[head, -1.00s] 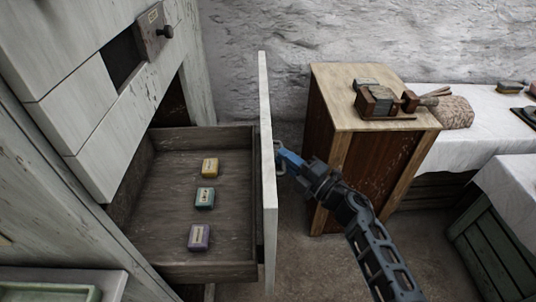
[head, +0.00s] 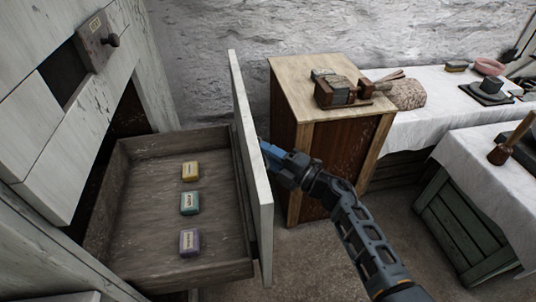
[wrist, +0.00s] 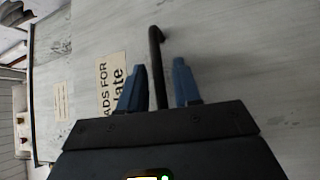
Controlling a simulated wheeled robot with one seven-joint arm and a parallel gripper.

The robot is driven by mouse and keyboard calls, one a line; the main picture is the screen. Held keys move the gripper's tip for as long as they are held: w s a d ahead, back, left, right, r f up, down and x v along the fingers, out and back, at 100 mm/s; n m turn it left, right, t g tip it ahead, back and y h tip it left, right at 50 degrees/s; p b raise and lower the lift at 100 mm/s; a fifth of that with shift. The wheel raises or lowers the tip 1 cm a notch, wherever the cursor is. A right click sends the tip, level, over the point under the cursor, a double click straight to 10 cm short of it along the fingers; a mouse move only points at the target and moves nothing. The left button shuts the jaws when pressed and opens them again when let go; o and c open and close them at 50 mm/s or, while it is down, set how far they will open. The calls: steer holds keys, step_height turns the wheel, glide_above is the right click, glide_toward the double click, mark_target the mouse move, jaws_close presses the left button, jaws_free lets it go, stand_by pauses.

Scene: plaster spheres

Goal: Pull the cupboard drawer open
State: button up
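The cupboard drawer (head: 150,277) stands pulled far out, its inside showing in the head view. Its pale front panel (head: 250,160) faces right, towards my arm. My gripper (head: 266,150) is at the outer side of that panel; the panel partly hides the fingertips and hides the handle there. In the wrist view, the dark bar handle (wrist: 156,62) stands between the two blue fingers of my gripper (wrist: 160,85). A gap shows on each side of the bar, so the fingers look open around it.
Yellow (head: 190,171), teal (head: 190,203) and purple (head: 190,242) boxes lie in the drawer. A wooden cabinet (head: 325,150) stands behind my gripper. Cloth-covered tables (head: 480,150) stand to the right.

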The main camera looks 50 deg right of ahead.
steer(key=shift+o, duration=0.3)
steer(key=s+d+f, duration=0.1)
steer(key=s, duration=0.6)
steer(key=shift+s, duration=0.35)
